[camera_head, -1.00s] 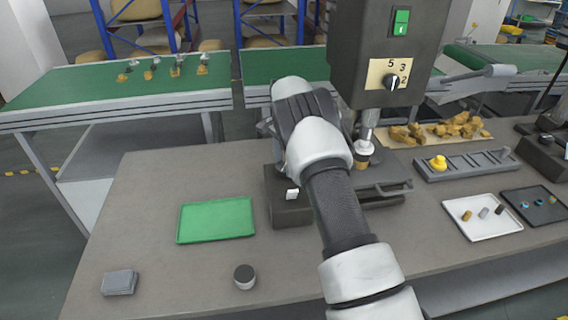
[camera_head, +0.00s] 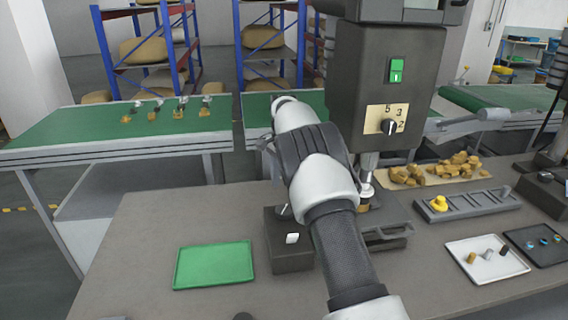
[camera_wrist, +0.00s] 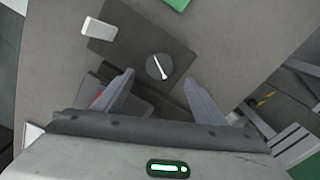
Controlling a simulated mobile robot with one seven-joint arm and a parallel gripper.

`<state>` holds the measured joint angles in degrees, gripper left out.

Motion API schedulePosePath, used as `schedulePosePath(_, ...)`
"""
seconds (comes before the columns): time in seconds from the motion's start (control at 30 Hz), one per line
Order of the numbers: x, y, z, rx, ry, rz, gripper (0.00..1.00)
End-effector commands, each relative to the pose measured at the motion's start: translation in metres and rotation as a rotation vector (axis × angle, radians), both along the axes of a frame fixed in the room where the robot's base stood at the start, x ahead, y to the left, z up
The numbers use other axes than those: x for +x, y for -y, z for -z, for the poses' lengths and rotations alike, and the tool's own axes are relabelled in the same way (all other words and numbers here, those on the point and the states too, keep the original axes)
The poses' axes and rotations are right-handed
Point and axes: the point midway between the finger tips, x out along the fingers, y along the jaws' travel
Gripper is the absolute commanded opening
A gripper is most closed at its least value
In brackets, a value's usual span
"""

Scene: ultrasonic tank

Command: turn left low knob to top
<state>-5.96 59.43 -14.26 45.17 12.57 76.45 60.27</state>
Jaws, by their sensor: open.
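A round dark knob (camera_wrist: 153,70) with a white pointer line sits on a dark box (camera_wrist: 128,46) in the wrist view. The line runs slantwise, from upper left to lower right. My gripper (camera_wrist: 160,77) is open, with one finger on each side of the knob and the knob seen between and just beyond the fingertips. I cannot tell whether the fingers touch it. In the head view the dark box (camera_head: 290,260) is at the foot of the machine, left of my arm. My gripper is hidden there behind my arm.
A white switch (camera_wrist: 99,26) is on the same box. The machine head (camera_head: 385,70) carries a green button (camera_head: 397,70) and a black numbered knob (camera_head: 388,127). A green tray (camera_head: 212,265) lies left of the box. Bare table lies around the tray.

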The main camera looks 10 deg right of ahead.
Motion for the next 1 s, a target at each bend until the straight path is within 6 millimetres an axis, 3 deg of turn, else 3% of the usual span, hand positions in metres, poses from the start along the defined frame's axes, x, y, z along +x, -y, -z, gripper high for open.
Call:
schedulePosePath(0.2,0.001,0.0,-0.054,0.001,0.004,0.001,0.65)
schedulePosePath(0.4,0.0,0.0,-0.083,0.001,0.002,0.002,0.65)
schedulePosePath(0.87,0.0,0.0,-0.092,0.001,0.0,0.001,0.65)
schedulePosePath(1.0,-0.004,0.003,-0.107,0.005,0.014,-0.015,0.65)
